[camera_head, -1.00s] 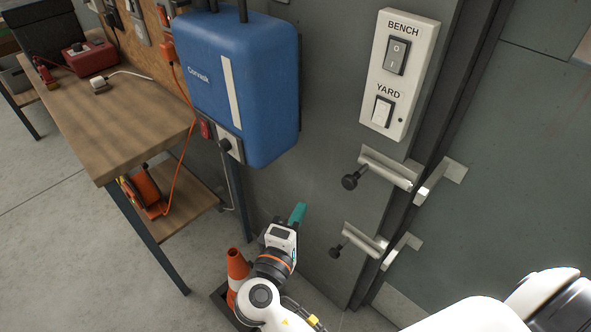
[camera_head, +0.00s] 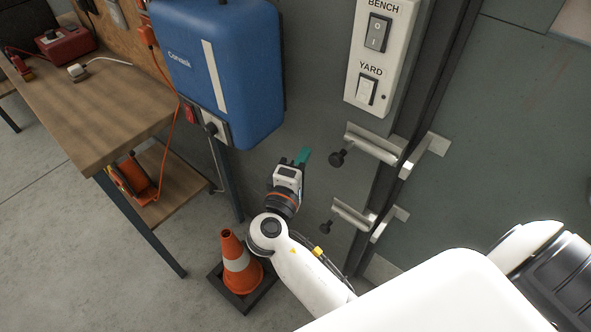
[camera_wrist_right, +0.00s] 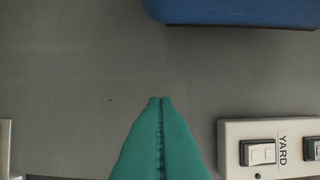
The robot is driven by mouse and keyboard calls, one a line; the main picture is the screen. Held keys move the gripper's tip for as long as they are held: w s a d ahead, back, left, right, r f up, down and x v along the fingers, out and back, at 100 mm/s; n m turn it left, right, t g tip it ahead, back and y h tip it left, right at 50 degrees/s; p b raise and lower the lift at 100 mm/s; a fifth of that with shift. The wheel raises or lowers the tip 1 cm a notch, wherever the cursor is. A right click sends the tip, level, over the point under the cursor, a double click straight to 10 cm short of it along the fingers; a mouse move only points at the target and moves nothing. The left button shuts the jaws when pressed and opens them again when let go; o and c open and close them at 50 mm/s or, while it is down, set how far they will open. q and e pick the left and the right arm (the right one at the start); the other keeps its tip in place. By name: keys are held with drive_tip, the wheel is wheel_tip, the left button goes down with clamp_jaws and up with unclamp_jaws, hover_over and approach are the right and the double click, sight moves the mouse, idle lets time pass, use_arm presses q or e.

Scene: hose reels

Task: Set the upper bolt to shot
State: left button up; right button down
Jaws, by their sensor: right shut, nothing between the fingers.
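The upper bolt (camera_head: 375,145) is a pale metal bolt on the grey wall beside the door frame. Its black knob (camera_head: 337,158) is at its left end, and a bracket (camera_head: 425,152) on the door side faces it. Whether its bar reaches into that bracket is too small to tell. My right gripper (camera_head: 303,157) has teal fingers, shut and empty, a little left of the knob and about level with it in the head view. My left gripper is not in view.
A lower bolt (camera_head: 352,215) sits below. The BENCH/YARD switch panel (camera_head: 383,50) is above, also at the right of the wrist view (camera_wrist_right: 230,150). A blue box (camera_head: 230,90) hangs at left. A workbench (camera_head: 95,110) and traffic cone (camera_head: 240,265) stand left and below.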

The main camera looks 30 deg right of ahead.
sight(345, 151)
drive_tip(key=s+d, duration=0.1)
drive_tip(key=s+d+p, duration=0.1)
drive_tip(key=d, duration=0.1)
drive_tip(key=shift+s, duration=0.15)
idle(0.4)
